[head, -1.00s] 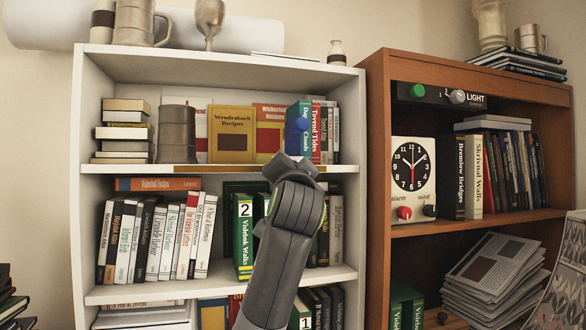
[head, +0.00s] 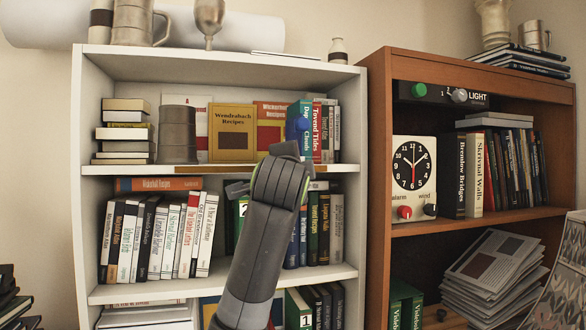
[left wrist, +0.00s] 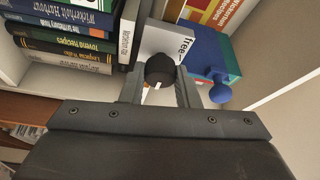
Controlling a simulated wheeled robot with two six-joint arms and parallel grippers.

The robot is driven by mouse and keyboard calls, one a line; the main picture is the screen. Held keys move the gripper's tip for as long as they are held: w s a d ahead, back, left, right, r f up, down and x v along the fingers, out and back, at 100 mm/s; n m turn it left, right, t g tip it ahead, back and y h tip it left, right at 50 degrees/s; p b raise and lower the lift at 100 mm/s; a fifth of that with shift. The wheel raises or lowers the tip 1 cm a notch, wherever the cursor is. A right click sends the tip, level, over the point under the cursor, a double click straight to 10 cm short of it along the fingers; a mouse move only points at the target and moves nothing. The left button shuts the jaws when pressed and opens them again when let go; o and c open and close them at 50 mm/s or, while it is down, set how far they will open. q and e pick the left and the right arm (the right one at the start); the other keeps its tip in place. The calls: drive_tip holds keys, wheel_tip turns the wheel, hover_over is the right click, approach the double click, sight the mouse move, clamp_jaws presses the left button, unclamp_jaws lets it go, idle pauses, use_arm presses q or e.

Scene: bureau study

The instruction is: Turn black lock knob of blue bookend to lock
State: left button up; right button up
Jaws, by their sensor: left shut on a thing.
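The black lock knob (left wrist: 160,68) sits by a white plate (left wrist: 168,42) reading "free". A white mark on the knob faces the lower edge of the picture. My left gripper (left wrist: 160,80) is shut on the knob, one finger on each side. In the head view my gripper hides the knob. My right gripper is out of view.
Books, including Wendrabach Recipes (head: 232,134), stand left of the bookend; Tovend Tides (head: 319,133) is to its right. The shelf edge (head: 225,168) runs close to my wrist. A brown bookcase (head: 378,180) with a clock (head: 414,176) stands at right.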

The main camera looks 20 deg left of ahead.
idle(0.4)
use_arm(q)
drive_tip(key=o, duration=1)
drive_tip(key=shift+c, duration=0.2)
drive_tip(key=b+v, duration=0.8)
drive_tip(key=v, duration=0.9)
drive_tip(key=shift+s, duration=0.2)
drive_tip(key=shift+f, duration=0.1)
